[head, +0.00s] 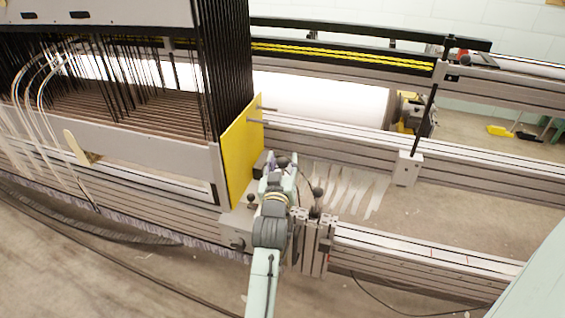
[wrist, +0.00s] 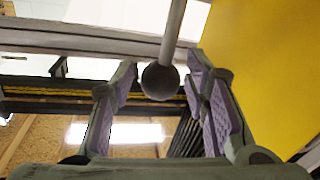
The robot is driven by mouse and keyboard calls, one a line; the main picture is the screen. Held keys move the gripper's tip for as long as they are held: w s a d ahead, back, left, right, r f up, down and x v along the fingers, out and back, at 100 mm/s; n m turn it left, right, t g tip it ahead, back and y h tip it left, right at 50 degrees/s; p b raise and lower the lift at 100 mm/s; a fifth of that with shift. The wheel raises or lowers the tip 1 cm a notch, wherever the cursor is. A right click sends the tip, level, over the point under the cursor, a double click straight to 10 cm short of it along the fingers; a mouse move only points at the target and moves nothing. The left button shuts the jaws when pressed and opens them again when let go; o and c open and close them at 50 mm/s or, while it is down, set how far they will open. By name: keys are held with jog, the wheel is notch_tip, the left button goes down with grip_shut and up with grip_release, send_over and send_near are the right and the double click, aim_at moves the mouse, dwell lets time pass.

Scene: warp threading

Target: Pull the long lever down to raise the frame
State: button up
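A lever with a grey rod (wrist: 171,35) and a dark ball knob (wrist: 160,81) shows in the wrist view, its rod running up out of the picture. My gripper (wrist: 158,92) is open, with one purple-padded finger on each side of the knob. Gaps show between the knob and both pads; I cannot tell the depth. In the head view my gripper (head: 281,172) is beside the yellow panel, and its own links hide most of the lever. The frame (head: 150,140) with its dark vertical wires stands at the left.
The yellow panel (head: 241,150) is close at the gripper's left in the head view. Another ball-topped lever (head: 317,191) stands just right of the gripper. A black upright rod (head: 428,110) rises from the rail farther right. Hoses lie on the floor at the left.

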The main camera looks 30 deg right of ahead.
grip_shut()
dwell(0.3)
dwell(0.3)
